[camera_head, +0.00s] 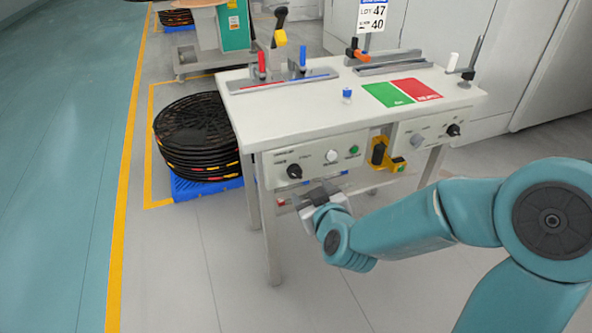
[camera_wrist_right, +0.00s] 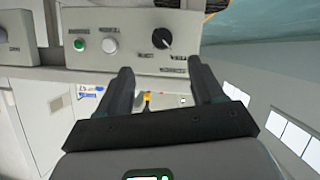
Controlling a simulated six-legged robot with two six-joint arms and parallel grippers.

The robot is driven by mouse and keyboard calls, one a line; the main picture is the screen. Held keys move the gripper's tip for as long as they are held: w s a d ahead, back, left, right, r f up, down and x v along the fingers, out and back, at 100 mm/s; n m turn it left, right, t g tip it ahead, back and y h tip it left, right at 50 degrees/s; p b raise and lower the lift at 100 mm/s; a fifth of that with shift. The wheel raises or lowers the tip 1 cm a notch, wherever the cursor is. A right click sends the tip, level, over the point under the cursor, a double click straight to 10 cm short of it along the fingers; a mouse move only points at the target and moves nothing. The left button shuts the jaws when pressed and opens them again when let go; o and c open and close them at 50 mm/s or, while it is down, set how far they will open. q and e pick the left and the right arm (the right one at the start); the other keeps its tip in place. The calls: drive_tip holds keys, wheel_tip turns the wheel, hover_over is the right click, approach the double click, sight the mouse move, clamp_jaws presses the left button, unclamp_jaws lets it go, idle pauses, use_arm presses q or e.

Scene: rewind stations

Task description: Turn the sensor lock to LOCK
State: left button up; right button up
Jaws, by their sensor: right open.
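A round black knob (camera_head: 294,171) sits at the left end of the left front panel (camera_head: 316,164) of the white table. I take it as the sensor lock; its lettering is too small to read. In the right wrist view, which shows the panel upside down, the knob (camera_wrist_right: 161,38) has a light pointer mark toward the picture's lower right. My right gripper (camera_wrist_right: 160,72) is open and empty, its fingers spread to either side below the knob in that view, apart from it. In the head view the right gripper (camera_head: 308,194) is just below the panel. My left gripper is out of view.
The panel also has a white button (camera_head: 331,155) and a green button (camera_head: 353,149). A second panel with a black knob (camera_head: 453,130) is farther right, past a yellow part (camera_head: 378,152). Black coils (camera_head: 195,130) are stacked on a blue pallet left of the table. Floor in front is clear.

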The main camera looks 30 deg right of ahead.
sight(297, 176)
drive_tip(key=p+x, duration=0.2)
drive_tip(key=x, duration=1)
drive_tip(key=shift+w+a+f, duration=0.1)
drive_tip(key=shift+w+f, duration=0.05)
drive_tip(key=shift+w, duration=0.15)
use_arm(q)
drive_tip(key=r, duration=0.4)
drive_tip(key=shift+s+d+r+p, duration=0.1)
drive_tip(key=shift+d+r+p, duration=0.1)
drive_tip(key=shift+p, duration=0.1)
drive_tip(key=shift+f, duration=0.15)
use_arm(e)
drive_tip(key=c, duration=1.1)
